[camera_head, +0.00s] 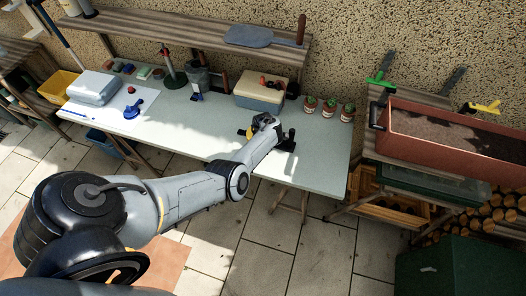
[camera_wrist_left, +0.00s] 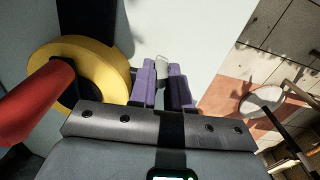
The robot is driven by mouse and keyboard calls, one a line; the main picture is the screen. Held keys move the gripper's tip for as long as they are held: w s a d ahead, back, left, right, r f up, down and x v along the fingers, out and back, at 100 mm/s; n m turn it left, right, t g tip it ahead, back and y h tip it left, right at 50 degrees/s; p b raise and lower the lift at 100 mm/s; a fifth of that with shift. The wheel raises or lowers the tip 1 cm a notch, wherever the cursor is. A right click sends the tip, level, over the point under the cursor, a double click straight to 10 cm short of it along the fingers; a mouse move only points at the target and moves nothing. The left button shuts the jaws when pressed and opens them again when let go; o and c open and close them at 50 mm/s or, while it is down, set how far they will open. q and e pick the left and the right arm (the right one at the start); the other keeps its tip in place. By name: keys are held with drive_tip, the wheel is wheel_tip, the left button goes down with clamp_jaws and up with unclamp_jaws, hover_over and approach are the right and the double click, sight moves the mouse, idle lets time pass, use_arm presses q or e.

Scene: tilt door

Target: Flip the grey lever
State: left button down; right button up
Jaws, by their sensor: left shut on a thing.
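My left gripper (camera_head: 268,122) is over the front right part of the workbench, reaching in from the lower left. In the left wrist view its purple fingers (camera_wrist_left: 165,85) are close together on a small light grey piece, which looks like the grey lever (camera_wrist_left: 162,66). The fingers hide most of the lever. In the head view the lever cannot be made out. A black fixture (camera_head: 289,141) stands on the bench just right of the gripper. My right gripper is not in view.
A yellow ring (camera_wrist_left: 113,66) and a red handle (camera_wrist_left: 35,100) are close left of the fingers in the wrist view. A toolbox (camera_head: 260,94) and several small pots (camera_head: 329,107) stand behind on the workbench (camera_head: 325,165). A soil planter (camera_head: 450,140) is at right.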

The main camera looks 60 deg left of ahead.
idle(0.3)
use_arm(q)
drive_tip(key=c, duration=1.1)
unclamp_jaws()
wheel_tip(320, 180, up, 11)
drive_tip(key=p, duration=0.4)
drive_tip(key=shift+f, duration=0.1)
